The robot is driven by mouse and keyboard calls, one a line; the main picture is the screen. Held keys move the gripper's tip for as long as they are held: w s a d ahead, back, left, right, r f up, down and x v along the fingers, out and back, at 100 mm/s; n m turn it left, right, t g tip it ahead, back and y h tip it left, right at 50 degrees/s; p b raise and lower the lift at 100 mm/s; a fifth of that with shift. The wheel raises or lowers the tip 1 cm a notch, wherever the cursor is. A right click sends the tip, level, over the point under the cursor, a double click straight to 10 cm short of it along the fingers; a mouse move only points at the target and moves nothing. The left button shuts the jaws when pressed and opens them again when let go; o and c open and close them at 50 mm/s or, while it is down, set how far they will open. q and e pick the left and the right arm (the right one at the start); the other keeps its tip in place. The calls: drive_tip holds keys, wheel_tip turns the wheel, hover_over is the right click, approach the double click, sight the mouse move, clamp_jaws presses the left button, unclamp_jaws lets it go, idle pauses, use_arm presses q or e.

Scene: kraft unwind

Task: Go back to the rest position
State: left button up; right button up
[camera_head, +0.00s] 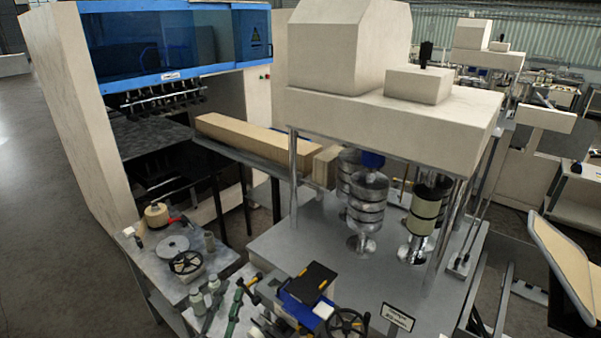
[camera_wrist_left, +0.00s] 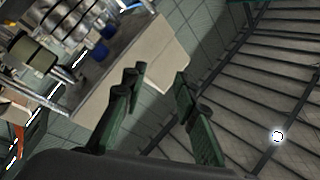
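The left gripper shows in the left wrist view (camera_wrist_left: 158,82). Its two dark green fingers stand apart and nothing is between them. Past them are a tiled floor and a slatted grating. In the head view, green finger-like parts at the bottom look like the left gripper (camera_head: 231,303), low in front of the machine, among crowded items. My right gripper does not show in either view. A kraft-coloured roll (camera_head: 425,207) stands on a spindle under the machine's pale upper housing (camera_head: 400,120). It also shows in the left wrist view (camera_wrist_left: 34,55).
Shiny metal rolls (camera_head: 367,198) stand beside the kraft roll on the grey machine deck (camera_head: 285,245). A blue-hooded machine (camera_head: 170,40) stands at the back left. Open floor (camera_head: 45,190) lies at far left.

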use_arm(q)
drive_tip(key=s+a+f+n+g+y, duration=0.3)
drive_tip(key=a+f+n+g+y, duration=0.15)
drive_tip(key=a+f, duration=0.4)
drive_tip(key=s+a+f+n+g+y, duration=0.25)
drive_tip(key=a+f+n, duration=0.25)
drive_tip(key=a+f, duration=0.4)
drive_tip(key=s+a+f+n+g, duration=0.2)
drive_tip(key=s+f+g, duration=0.4)
drive_tip(key=s+f, duration=0.5)
drive_tip(key=s+d+f+n+g+h, duration=0.15)
drive_tip(key=s+f+g, duration=0.25)
drive_tip(key=s+f, duration=0.6)
wheel_tip(320, 180, down, 34)
drive_tip(key=s+d+m+g+b, duration=0.1)
drive_tip(key=s+d+g+b, duration=0.15)
drive_tip(key=b, duration=0.45)
drive_tip(key=s+f+b, duration=0.3)
drive_tip(key=s+f, duration=0.7)
drive_tip(key=f, duration=0.3)
drive_tip(key=s+f+h+b, duration=0.1)
drive_tip(key=s+f+b, duration=0.2)
drive_tip(key=s+f, duration=0.7)
wheel_tip(320, 180, down, 3)
drive_tip(key=shift+s+a+f+m+g, duration=0.1)
drive_tip(key=shift+s+a+m+g, duration=0.2)
drive_tip(key=shift+s+a+g, duration=0.05)
